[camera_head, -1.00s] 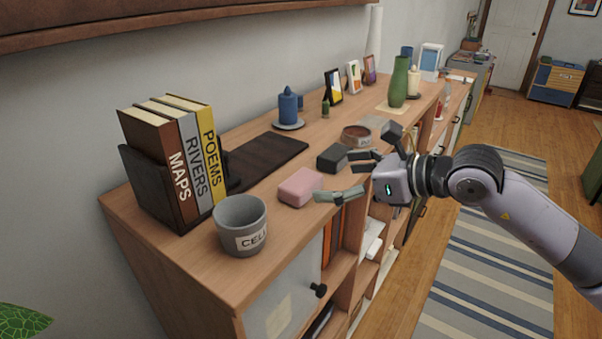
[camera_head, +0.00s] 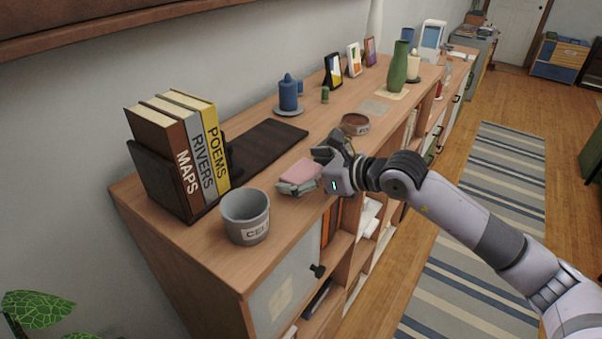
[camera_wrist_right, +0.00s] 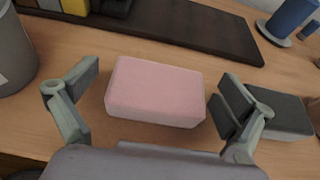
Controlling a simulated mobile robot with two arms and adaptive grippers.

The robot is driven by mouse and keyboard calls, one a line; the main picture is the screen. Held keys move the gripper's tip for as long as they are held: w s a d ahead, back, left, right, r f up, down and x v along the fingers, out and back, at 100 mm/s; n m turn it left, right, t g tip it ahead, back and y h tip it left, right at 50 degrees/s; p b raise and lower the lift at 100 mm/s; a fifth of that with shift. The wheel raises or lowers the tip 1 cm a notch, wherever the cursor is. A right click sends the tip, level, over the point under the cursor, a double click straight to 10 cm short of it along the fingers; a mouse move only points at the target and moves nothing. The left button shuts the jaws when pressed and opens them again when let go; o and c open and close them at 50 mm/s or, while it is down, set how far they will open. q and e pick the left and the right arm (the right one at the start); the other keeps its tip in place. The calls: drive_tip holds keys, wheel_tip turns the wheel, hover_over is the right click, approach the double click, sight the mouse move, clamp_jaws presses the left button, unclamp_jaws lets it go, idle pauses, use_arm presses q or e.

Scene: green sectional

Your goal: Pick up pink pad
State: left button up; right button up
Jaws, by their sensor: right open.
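The pink pad (camera_head: 301,171) is a rounded pink block lying on the wooden cabinet top, partly covered by my right gripper in the head view. In the right wrist view the pink pad (camera_wrist_right: 155,92) lies between the spread fingers, with a gap to the left finger and the right finger close to its right end. My right gripper (camera_head: 312,172) is open and holds nothing; it also shows in the right wrist view (camera_wrist_right: 158,98). My left gripper is not in view.
A dark grey block (camera_wrist_right: 278,112) lies just right of the right finger. A grey cup (camera_head: 246,217), books (camera_head: 185,150) and a dark mat (camera_head: 265,150) stand nearby. A round brown dish (camera_head: 355,124) is behind the gripper. The cabinet's front edge is close.

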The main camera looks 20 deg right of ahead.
drive_tip(key=shift+c, duration=0.4)
drive_tip(key=c, duration=1)
drive_tip(key=shift+r, duration=0.1)
